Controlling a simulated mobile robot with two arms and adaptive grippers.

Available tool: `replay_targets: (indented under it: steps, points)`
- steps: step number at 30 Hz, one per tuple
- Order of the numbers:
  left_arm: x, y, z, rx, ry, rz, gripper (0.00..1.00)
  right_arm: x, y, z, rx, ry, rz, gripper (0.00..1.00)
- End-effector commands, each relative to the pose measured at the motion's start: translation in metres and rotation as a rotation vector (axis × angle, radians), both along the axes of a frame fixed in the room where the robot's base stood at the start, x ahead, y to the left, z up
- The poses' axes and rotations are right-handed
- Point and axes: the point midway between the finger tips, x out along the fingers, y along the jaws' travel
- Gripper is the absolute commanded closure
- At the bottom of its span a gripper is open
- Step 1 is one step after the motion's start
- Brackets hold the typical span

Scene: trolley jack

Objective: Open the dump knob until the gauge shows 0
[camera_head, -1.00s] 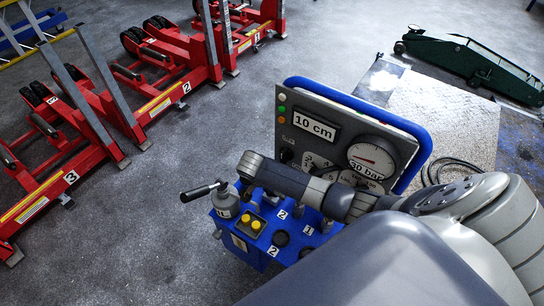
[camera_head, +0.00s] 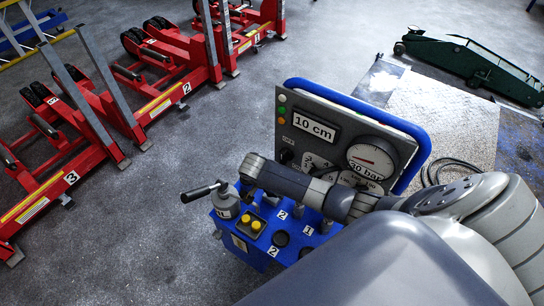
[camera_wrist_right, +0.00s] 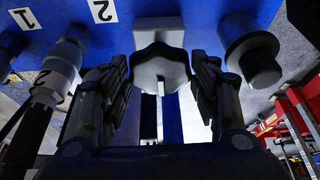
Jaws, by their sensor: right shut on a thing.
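The blue control unit (camera_head: 239,239) stands in the middle of the head view with a grey panel. The panel carries a round gauge (camera_head: 371,160) marked 30 bar; its red needle points left and its exact reading is too small to tell. A display (camera_head: 314,127) reads 10 cm. In the right wrist view a dark lobed knob (camera_wrist_right: 160,66) sits on a pale block against the blue face. My right gripper (camera_wrist_right: 162,72) has a finger on either side of this knob and is shut on it. My arm hides this grip in the head view. My left gripper is out of view.
A black-handled lever (camera_head: 203,191) and yellow buttons (camera_head: 250,224) are on the unit's left part. In the wrist view a black round knob (camera_wrist_right: 253,59) and a hose fitting (camera_wrist_right: 60,65) flank the gripper. Red stands (camera_head: 90,125) and a green trolley jack (camera_head: 475,62) stand farther off.

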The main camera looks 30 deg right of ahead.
Motion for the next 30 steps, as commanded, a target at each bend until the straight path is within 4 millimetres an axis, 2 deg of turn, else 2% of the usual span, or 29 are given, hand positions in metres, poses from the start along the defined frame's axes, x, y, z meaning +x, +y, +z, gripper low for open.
replay_targets:
  steps: [8, 18, 30]
  points:
    - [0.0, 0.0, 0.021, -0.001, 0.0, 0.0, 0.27, -0.004, -0.001, 0.003, 0.0, 0.005, 0.167, 0.68]
    - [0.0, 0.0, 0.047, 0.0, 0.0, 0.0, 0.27, -0.006, -0.003, 0.003, 0.0, 0.003, 0.485, 0.68]
    - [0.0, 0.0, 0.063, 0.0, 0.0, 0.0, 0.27, -0.007, -0.007, 0.0, 0.001, 0.002, 0.857, 0.68]
